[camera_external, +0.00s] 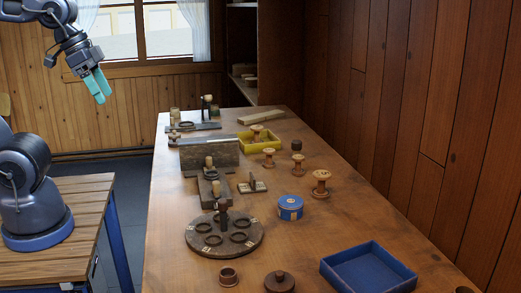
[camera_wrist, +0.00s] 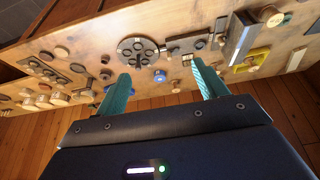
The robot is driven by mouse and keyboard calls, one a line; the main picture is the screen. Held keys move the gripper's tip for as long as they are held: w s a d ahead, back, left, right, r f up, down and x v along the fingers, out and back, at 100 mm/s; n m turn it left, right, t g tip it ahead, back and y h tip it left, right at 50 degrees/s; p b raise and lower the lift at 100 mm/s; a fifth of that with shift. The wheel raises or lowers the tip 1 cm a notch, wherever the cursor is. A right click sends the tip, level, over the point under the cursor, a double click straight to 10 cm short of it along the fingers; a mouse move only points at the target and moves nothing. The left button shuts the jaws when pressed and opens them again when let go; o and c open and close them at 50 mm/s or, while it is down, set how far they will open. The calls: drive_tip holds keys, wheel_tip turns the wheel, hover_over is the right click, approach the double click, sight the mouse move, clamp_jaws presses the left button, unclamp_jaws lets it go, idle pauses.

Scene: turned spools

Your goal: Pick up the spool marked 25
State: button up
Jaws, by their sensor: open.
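My gripper (camera_external: 103,96) has teal fingers, is empty, and hangs high to the left of the bench, far from the spools. In the wrist view the fingers stand wide apart.
A blue tin (camera_external: 290,207), a round board with rings (camera_external: 224,248) and an open blue tray (camera_external: 343,274) occupy the bench's nearer part. A grey block (camera_external: 208,153) and posted fixtures line its left side. A plank wall runs along the right.

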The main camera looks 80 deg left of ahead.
drive_tip(key=shift+o, duration=0.6)
drive_tip(key=shift+w, duration=0.1)
drive_tip(key=n+g+h, duration=0.1)
drive_tip(key=n+h, duration=0.2)
drive_tip(key=n, duration=2.5)
hover_over(320, 192)
drive_tip(key=s+a, duration=0.3)
drive_tip(key=a, duration=0.1)
wheel_tip(320, 192, down, 23)
drive_tip(key=x, duration=1)
drive_tip(key=shift+w+d+f, duration=0.2)
drive_tip(key=shift+w+f, duration=0.05)
drive_tip(key=shift+f, duration=0.05)
drive_tip(key=c, duration=1.1)
